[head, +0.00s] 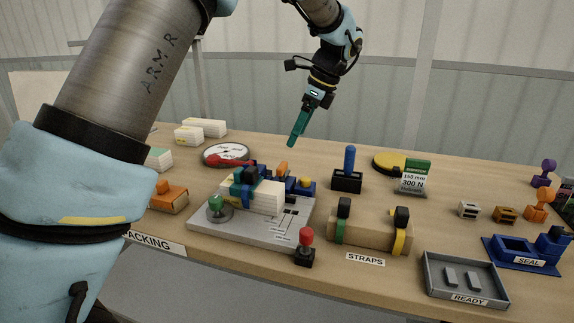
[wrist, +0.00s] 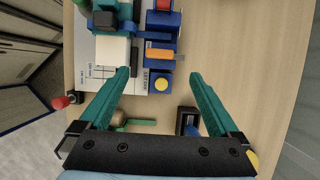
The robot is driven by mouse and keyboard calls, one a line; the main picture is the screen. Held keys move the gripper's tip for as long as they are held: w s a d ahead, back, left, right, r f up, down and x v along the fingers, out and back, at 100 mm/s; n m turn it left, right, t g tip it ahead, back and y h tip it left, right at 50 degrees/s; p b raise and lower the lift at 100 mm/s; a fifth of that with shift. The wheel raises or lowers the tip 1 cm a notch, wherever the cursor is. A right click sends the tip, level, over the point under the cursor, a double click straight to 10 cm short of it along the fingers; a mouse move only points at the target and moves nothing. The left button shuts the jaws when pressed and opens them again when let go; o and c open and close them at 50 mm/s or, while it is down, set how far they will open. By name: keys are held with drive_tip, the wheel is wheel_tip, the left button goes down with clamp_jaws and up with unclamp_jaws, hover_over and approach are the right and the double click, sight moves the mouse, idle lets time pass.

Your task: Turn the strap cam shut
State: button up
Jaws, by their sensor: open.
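My gripper (head: 292,141) is in the air above and behind the grey packing plate (head: 205,228). In the wrist view its teal fingers (wrist: 160,73) are spread apart with nothing held. A white block (head: 262,197) sits on the plate with a teal strap across it; a dark cam-like block (wrist: 103,18) shows on the strap in the wrist view. Whether this cam is open or shut I cannot tell. Two more straps, green (head: 339,232) and yellow (head: 399,241), wrap a brown block on the bench, each with a black piece on top.
A blue fixture (wrist: 150,35) with a yellow button (wrist: 162,85) stands beside the white block. A blue-handled tool (head: 349,160), a red-knobbed lever (head: 305,240) and a grey tray (head: 430,270) stand around.

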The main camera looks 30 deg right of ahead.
sight(282, 165)
drive_tip(key=p+x, duration=0.1)
drive_tip(key=x, duration=0.9)
drive_tip(key=shift+c, duration=0.4)
drive_tip(key=c, duration=1.3)
drive_tip(key=shift+r, duration=0.1)
